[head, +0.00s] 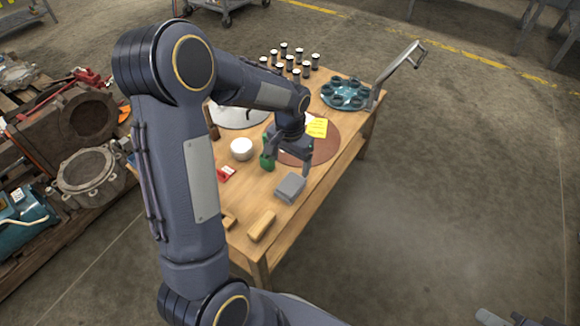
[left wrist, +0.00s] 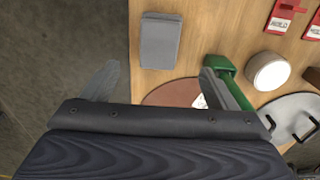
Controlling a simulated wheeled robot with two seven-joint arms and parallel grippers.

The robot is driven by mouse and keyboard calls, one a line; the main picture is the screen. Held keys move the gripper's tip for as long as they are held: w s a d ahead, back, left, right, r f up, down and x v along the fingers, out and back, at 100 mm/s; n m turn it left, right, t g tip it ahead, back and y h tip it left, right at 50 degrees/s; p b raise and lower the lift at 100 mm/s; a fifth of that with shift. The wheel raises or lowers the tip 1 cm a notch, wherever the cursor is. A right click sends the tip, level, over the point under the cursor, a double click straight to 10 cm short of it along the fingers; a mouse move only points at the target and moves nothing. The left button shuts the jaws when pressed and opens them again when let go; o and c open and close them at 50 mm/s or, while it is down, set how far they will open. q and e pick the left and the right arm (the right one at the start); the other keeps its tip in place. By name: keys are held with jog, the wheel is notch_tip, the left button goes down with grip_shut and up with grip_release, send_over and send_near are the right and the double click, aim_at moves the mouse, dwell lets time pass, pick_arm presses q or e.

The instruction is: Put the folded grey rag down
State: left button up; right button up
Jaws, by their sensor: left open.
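The folded grey rag (head: 290,188) lies flat on the wooden table, near its right edge. It also shows in the left wrist view (left wrist: 161,41), beyond and between my fingertips and apart from them. My left gripper (head: 288,165) is open and empty above the table, just behind the rag in the head view; it fills the lower part of the left wrist view (left wrist: 158,82). My right gripper is not clearly visible; only dark parts show at the bottom right corner of the head view.
A green object (head: 267,160) stands close beside my left gripper's left finger. A white round pot (head: 241,149), red cards (head: 226,174) and a wooden block (head: 262,226) are nearby. A brown round mat (head: 322,150) lies behind. A blue tray (head: 346,93) stands farther back.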

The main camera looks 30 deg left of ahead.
pick_arm(q)
jog(key=s+d+r+n+t+h, duration=0.2)
jog(key=s+d+r+t, duration=0.1)
jog(key=s+r, duration=0.85)
jog(key=s+d+r+t+h, duration=0.1)
jog(key=s+d, duration=0.3)
jog(key=s, duration=0.6)
jog(key=shift+s+d+r+t+h, duration=0.2)
jog(key=shift+r+t+h, duration=0.25)
jog(key=shift+t, duration=0.35)
notch_tip(320, 180, up, 29)
jog(key=p, duration=2.9)
jog(key=shift+r, duration=0.15)
